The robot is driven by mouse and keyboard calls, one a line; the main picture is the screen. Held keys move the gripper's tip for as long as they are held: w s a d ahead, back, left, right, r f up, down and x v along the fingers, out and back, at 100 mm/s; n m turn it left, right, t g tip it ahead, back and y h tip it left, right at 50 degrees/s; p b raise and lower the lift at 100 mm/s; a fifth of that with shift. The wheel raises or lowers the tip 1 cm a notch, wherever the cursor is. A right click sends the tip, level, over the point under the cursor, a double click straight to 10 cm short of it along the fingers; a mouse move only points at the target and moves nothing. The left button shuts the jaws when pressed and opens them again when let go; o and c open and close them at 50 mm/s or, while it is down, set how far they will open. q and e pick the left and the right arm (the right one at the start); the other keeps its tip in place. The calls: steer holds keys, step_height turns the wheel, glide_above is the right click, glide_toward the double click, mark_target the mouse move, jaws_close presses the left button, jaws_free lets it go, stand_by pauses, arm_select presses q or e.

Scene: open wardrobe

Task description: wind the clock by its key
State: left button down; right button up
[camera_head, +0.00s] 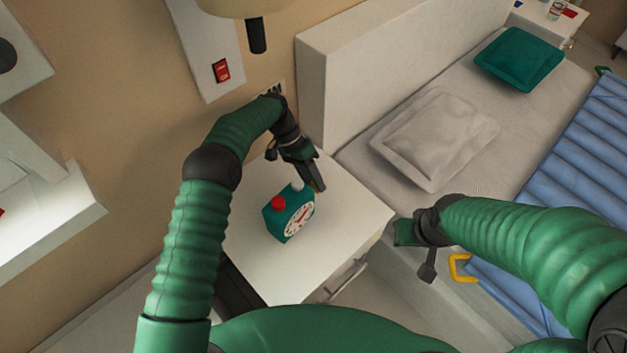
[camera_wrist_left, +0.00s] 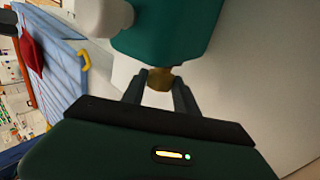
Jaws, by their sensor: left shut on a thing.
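The clock (camera_head: 290,214) is a teal box with a white round face and a red knob on top. It stands upright on the white nightstand. My left gripper (camera_head: 317,184) is beside it, at its far right side. In the left wrist view the clock's teal body (camera_wrist_left: 172,32) fills the top, and a brass-coloured key (camera_wrist_left: 160,79) sticks out from it. The fingers of my left gripper (camera_wrist_left: 160,88) are shut on this key. My right gripper (camera_head: 408,232) is near the bed's edge, away from the clock; its fingers are not clear.
The nightstand top (camera_head: 340,215) is bare around the clock. A bed with a grey pillow (camera_head: 433,137), a teal pillow (camera_head: 519,59) and a blue cover (camera_head: 590,150) lies to the right. A lamp (camera_head: 243,8) and a red switch (camera_head: 221,70) are on the wall above.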

arm_select(q)
steer(key=c, duration=0.9)
jaws_free()
steer(key=shift+a+f, duration=0.1)
steer(key=shift+c, duration=0.2)
steer(key=v, duration=0.7)
steer(key=shift+w+a, duration=0.15)
steer(key=shift+w, duration=0.1)
